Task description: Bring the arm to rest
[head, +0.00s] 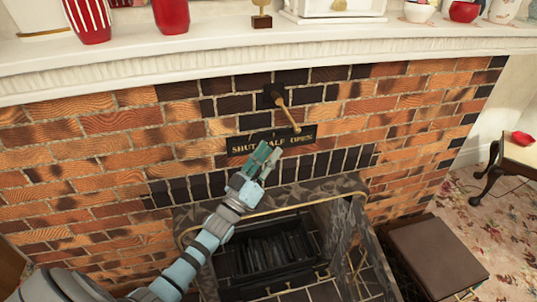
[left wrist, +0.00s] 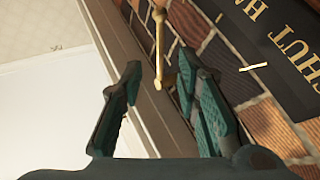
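My left arm reaches in from the lower left of the head view. My left gripper (head: 268,155) is in front of the brick chimney breast, just below the lettered plate. In the left wrist view, its two green fingers (left wrist: 160,80) stand apart with nothing gripped. A brass lever (head: 285,110) hangs tilted from a dark mount on the bricks, its round end over the plate. In the left wrist view, the lever (left wrist: 159,45) shows in the gap between the fingers, apparently beyond them. The head view shows a gap between fingertips and lever. My right gripper is out of view.
The dark plate (head: 270,139) carries gold letters. The white mantel (head: 200,58) above holds red vases and other ornaments. Below is the fireplace opening (head: 265,255) with a metal fender (head: 350,230). A brown box (head: 435,258) and a small table (head: 519,152) stand at right.

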